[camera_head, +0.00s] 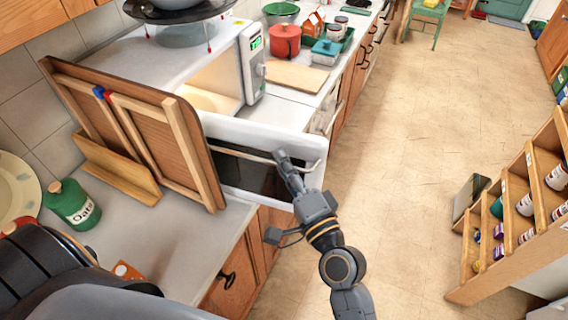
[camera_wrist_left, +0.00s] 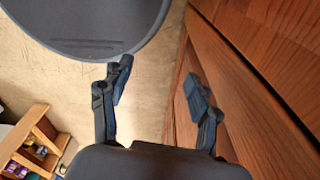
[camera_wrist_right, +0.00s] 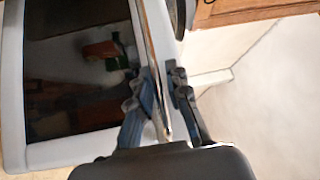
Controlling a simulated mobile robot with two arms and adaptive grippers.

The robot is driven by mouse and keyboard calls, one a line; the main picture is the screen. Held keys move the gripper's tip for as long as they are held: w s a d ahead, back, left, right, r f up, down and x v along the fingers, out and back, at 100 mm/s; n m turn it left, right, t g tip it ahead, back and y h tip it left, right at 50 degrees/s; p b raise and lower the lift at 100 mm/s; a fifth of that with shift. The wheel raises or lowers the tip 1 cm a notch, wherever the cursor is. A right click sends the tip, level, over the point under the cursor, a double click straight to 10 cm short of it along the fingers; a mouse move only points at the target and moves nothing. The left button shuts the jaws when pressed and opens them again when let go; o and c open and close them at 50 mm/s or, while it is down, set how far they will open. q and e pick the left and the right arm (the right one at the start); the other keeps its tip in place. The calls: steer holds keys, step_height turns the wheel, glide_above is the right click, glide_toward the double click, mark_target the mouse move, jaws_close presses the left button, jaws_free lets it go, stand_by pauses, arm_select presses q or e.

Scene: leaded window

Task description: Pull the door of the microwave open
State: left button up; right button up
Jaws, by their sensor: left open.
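The white microwave (camera_head: 253,62) stands on the counter at the back left. Its door stands open, swung out toward me, and the pale interior (camera_head: 208,92) shows. The door (camera_head: 235,129) has a dark window and a long bar handle (camera_head: 240,156); in the right wrist view the door (camera_wrist_right: 75,152) fills the left side. My right gripper (camera_head: 283,158) is at the handle's right part. In the right wrist view the handle (camera_wrist_right: 148,35) runs between its closed-in fingers (camera_wrist_right: 161,85). My left gripper (camera_wrist_left: 155,85) is open and empty beside wooden cabinet fronts.
A wooden board on a stand (camera_head: 190,135) is close to the door's left side. A green oats jar (camera_head: 72,205) stands on the near counter. A red pot (camera_head: 285,42) and a cutting board (camera_head: 297,76) lie beyond the microwave. The floor (camera_head: 415,150) at right is clear up to a shelf (camera_head: 513,215).

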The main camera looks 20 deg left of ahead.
steer(key=shift+a+f, duration=0.1)
steer(key=shift+s+d+f, duration=0.1)
steer(key=shift+d, duration=0.1)
steer(key=v, duration=1.1)
steer(key=shift+d, duration=0.2)
steer(key=shift+s, duration=0.15)
